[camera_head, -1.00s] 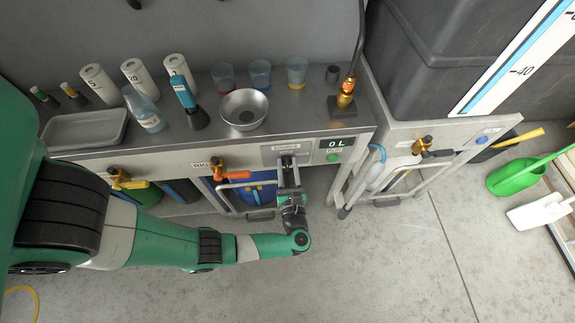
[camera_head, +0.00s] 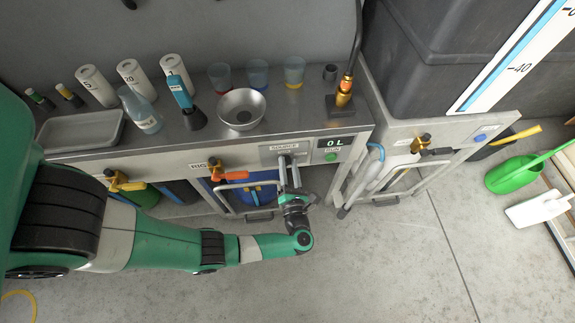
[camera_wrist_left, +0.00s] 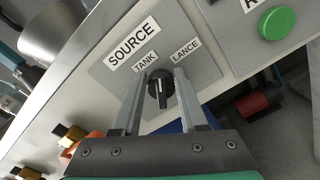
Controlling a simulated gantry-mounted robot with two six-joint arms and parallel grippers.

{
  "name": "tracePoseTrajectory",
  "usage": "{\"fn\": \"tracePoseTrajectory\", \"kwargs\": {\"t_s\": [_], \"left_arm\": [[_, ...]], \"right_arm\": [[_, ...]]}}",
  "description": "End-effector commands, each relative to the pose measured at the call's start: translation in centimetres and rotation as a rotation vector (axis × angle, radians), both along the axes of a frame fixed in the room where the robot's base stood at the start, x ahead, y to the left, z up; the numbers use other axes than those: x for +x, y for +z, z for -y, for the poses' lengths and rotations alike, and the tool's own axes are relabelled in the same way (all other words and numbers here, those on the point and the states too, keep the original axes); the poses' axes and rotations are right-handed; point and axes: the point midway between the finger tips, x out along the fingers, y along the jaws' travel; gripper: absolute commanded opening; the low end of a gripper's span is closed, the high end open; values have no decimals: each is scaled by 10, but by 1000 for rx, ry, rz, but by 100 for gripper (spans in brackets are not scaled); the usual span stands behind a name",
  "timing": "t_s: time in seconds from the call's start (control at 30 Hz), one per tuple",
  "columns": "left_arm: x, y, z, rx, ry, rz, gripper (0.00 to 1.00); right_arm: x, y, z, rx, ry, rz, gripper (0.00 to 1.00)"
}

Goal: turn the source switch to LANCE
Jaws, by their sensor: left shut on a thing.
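The source switch is a black knob (camera_wrist_left: 160,88) on a grey plate under a SOURCE label. The TANK label (camera_wrist_left: 145,61) is at its upper left and the LANCE label (camera_wrist_left: 185,51) at its upper right in the left wrist view. My left gripper (camera_wrist_left: 161,74) has one finger on each side of the knob and is shut on it. A small white mark shows on the knob, but its exact pointing is hard to tell. In the head view my left gripper (camera_head: 287,160) reaches up to the panel and hides the knob. My right gripper is not in view.
A green button (camera_head: 331,157) and a 0 L display (camera_head: 335,143) are right of the switch. An orange-handled valve (camera_head: 228,174) is to its left. A metal bowl (camera_head: 241,108) and several bottles and cups stand on the bench above.

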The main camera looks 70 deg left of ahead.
Motion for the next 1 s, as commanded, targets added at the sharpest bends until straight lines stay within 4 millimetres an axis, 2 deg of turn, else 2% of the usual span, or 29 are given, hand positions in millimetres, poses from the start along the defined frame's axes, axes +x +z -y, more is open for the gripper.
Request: {"fn": "tracePoseTrajectory", "kwargs": {"t_s": [0.5,0.73,1.0], "left_arm": [[4,-6,1,101,0,-446,0],[5,-8,1,129,1,-569,0],[6,-9,1,144,0,-629,0]], "right_arm": [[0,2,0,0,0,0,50],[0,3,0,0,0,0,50],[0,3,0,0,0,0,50]]}}
